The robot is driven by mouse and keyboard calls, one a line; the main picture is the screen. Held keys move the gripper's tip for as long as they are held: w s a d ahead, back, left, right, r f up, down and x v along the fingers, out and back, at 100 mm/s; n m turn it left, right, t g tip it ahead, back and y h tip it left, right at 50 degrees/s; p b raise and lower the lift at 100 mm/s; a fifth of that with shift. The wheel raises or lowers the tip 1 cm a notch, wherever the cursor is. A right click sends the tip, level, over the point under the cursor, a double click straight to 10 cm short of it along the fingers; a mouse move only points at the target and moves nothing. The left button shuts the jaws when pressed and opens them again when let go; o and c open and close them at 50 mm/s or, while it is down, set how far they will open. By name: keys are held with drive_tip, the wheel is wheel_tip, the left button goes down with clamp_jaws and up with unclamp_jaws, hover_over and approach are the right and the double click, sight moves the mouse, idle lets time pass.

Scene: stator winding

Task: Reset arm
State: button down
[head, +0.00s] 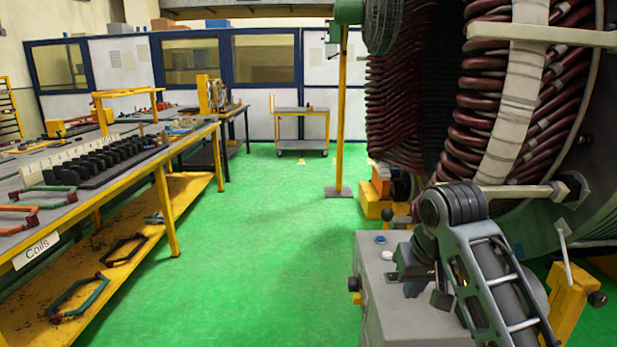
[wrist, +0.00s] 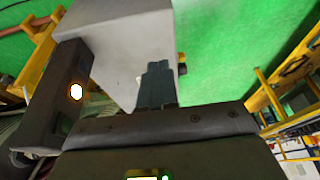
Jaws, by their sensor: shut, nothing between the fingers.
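My gripper (wrist: 157,82) shows in the wrist view with its two dark fingers together and nothing between them. The fingers stand in front of a pale grey box-shaped cabinet (wrist: 110,32); I cannot tell how far apart they are. In the head view my grey arm is folded at the lower right, beside the grey control cabinet (head: 376,265) and in front of the large stator (head: 545,120). My fingertips cannot be made out clearly there.
A long workbench (head: 172,190) at left holds coils and black blocks, with more coils on its yellow lower shelf. A yellow post (head: 340,120) and a small cart (head: 301,125) stand farther back. The green floor (head: 270,240) between bench and cabinet is clear.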

drive_tip(key=s+a+f+t+y, duration=0.1)
drive_tip(key=s+a+f+t, duration=0.15)
drive_tip(key=s+f, duration=0.35)
drive_tip(key=s+a+f+t+y, duration=0.1)
drive_tip(key=s+a+f, duration=0.25)
drive_tip(key=f, duration=0.45)
drive_tip(key=s+f+m+t, duration=0.15)
drive_tip(key=s+f, duration=0.25)
drive_tip(key=s, duration=1)
drive_tip(key=s+d+r+t+h, duration=0.1)
drive_tip(key=s+d+r+t, duration=0.1)
drive_tip(key=s, duration=0.5)
drive_tip(key=s+d+r+t, duration=0.1)
drive_tip(key=s+d+r, duration=0.1)
drive_tip(key=s, duration=0.5)
drive_tip(key=s+d+r+n+t+h, duration=0.1)
drive_tip(key=s+d+r+t, duration=0.2)
drive_tip(key=s+r, duration=0.9)
drive_tip(key=shift+d+r, duration=0.15)
drive_tip(key=shift+d, duration=0.4)
drive_tip(key=shift+s+a, duration=0.1)
